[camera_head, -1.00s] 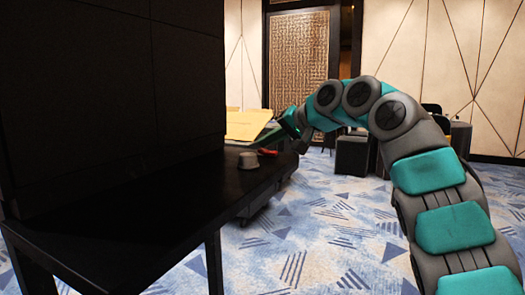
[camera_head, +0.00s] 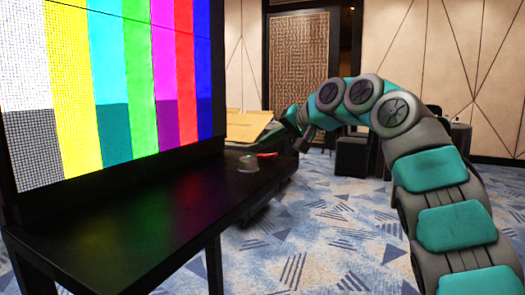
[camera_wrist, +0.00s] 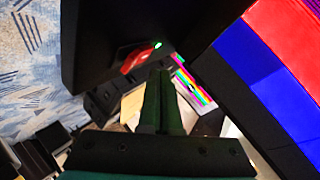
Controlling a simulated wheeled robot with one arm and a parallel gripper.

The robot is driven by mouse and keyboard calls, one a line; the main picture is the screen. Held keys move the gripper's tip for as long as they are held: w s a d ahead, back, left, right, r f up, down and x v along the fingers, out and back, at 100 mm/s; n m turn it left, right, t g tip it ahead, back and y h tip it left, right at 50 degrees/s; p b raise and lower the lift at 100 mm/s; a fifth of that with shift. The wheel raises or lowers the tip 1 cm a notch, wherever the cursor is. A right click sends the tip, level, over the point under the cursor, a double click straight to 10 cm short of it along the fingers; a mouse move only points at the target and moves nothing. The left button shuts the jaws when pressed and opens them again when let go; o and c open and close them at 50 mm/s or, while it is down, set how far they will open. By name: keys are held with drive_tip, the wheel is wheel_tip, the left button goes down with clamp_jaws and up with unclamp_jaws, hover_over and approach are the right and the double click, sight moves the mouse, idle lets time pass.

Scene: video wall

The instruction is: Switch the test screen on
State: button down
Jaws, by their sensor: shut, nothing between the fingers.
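The test screen (camera_head: 138,80) stands at the left in the head view and shows bright colour bars. Part of it, with red and blue bars, fills the right of the wrist view (camera_wrist: 270,75). My gripper (camera_wrist: 161,76) is shut and empty. Its fingertips point toward a red part (camera_wrist: 137,60) with a small lit green spot beside it, on a black surface. I cannot tell whether the tips touch it. In the head view a red item (camera_head: 266,154) lies near the table's far end, and my fingertips are hard to make out.
The black table (camera_head: 130,235) carries the screen. A small grey cup-shaped object (camera_head: 248,164) sits on it near the red item. A tan folder or board (camera_head: 247,125) is behind. Patterned carpet (camera_head: 310,245) is open to the right, with dark furniture (camera_head: 352,156) farther back.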

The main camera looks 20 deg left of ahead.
sight(275, 155)
idle(0.3)
drive_tip(key=shift+d+r+p, duration=0.25)
drive_tip(key=shift+r+p, duration=0.3)
drive_tip(key=shift+r, duration=0.3)
drive_tip(key=shift+d+r+p, duration=0.3)
drive_tip(key=shift+r+p, duration=0.25)
drive_tip(key=shift+r, duration=0.25)
drive_tip(key=shift+d+r+p, duration=0.25)
drive_tip(key=shift+r+p, duration=0.3)
drive_tip(key=shift+r, duration=0.3)
drive_tip(key=shift+f, duration=0.1)
